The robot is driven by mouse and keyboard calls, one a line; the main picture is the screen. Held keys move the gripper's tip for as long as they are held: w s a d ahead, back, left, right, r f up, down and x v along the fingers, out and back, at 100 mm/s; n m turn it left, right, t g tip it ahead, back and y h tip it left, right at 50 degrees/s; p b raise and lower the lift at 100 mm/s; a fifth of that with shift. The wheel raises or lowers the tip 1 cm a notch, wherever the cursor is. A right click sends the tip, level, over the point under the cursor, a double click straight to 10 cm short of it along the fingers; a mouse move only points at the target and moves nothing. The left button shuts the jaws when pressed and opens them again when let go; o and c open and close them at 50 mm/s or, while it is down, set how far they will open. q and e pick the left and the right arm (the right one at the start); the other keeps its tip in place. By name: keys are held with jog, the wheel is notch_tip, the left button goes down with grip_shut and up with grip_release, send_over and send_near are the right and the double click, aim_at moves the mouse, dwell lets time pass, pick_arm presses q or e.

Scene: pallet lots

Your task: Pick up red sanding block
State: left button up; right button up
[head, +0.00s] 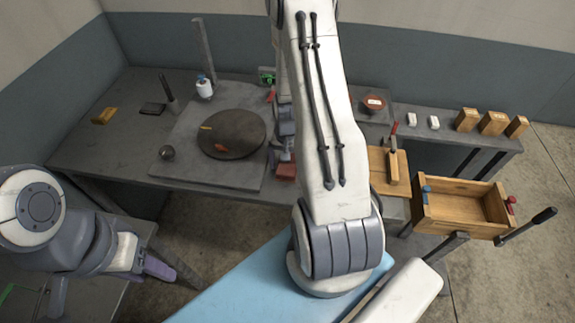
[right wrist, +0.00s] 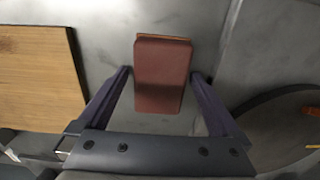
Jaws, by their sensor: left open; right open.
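The red sanding block (right wrist: 162,80) is a dull red block with a thin brown layer along its far edge. In the right wrist view it lies between the two fingers of my right gripper (right wrist: 160,76), with a gap visible on each side. In the head view the block (head: 286,171) shows partly at the grey table's front edge, just below my right gripper (head: 286,153); my right arm hides the area beside it. The right gripper is open. My left gripper (head: 160,269) is open and empty at the lower left, away from the block.
A dark round disc (head: 232,134) on a grey plate (head: 175,170) stands left of the block. Right of my arm are a wooden board (head: 378,185), an open wooden box (head: 462,221) and several wooden blocks (head: 492,123). A dark ball (head: 166,152) sits near the plate's left side.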

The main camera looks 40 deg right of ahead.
jog(key=c, duration=1.3)
jog(key=shift+r, duration=0.15)
jog(key=shift+c, duration=0.2)
jog(key=shift+r, duration=0.65)
jog(key=r, duration=0.1)
jog(key=r+b, duration=0.1)
jog(key=shift+s+d+r, duration=0.1)
jog(key=shift+d+r, duration=0.15)
jog(key=shift+r, duration=0.15)
jog(key=s+d+r+b, duration=0.2)
jog(key=s+d+r, duration=0.4)
jog(key=s+d, duration=0.1)
jog(key=shift+s+d+r, duration=0.35)
jog(key=shift+d, duration=0.2)
